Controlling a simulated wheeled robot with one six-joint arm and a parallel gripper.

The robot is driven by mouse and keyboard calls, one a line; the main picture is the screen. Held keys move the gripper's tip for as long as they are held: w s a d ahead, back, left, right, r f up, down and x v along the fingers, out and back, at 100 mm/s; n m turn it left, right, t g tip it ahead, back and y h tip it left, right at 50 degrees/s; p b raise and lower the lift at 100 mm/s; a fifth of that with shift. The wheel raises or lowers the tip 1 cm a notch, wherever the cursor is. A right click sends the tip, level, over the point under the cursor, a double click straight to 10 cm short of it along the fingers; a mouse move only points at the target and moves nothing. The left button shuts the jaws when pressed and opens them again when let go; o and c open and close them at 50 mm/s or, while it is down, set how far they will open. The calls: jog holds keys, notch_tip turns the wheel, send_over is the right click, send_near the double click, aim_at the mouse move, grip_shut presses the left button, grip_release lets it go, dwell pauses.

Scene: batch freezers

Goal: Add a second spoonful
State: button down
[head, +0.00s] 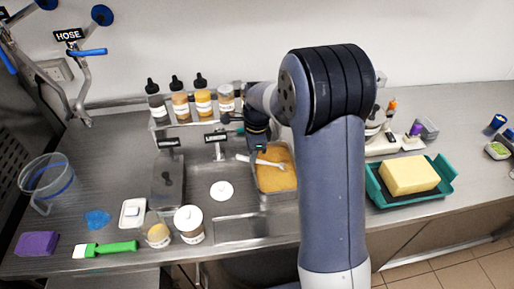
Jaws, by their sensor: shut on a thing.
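A white spoon (266,163) lies across the top of a rectangular tub of orange-yellow contents (275,199), near the middle of the counter. My gripper (261,151) is at the far left side of this tub, shut on the spoon's handle. My own arm hides the tub's right side and part of the counter. The fingertips are small and dark, so the exact grip is hard to make out. An open clear jar with yellowish contents (158,234) stands at the front left. A white-topped jar (189,225) stands beside it.
A rack of labelled bottles (180,105) stands behind. A long dark lidded container (168,182), a white disc (221,190) and a green-handled brush (108,249) are on the left. A teal tray (446,182) with a yellow block is on the right.

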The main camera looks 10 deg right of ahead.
notch_tip(320, 180, up, 2)
jog(key=shift+r+p, duration=0.2)
jog(key=shift+p, duration=0.5)
jog(key=shift+a+r+p, duration=0.15)
jog(key=shift+r+p, duration=0.05)
jog(key=shift+r, duration=0.5)
jog(key=shift+a+r+p, duration=0.1)
jog(key=shift+r+p, duration=0.05)
jog(key=shift+r, duration=0.5)
jog(key=shift+a+h, duration=1)
jog(key=shift+h, duration=0.1)
jog(key=shift+a+h, duration=0.55)
jog(key=shift+h, duration=0.35)
jog(key=shift+f, duration=0.1)
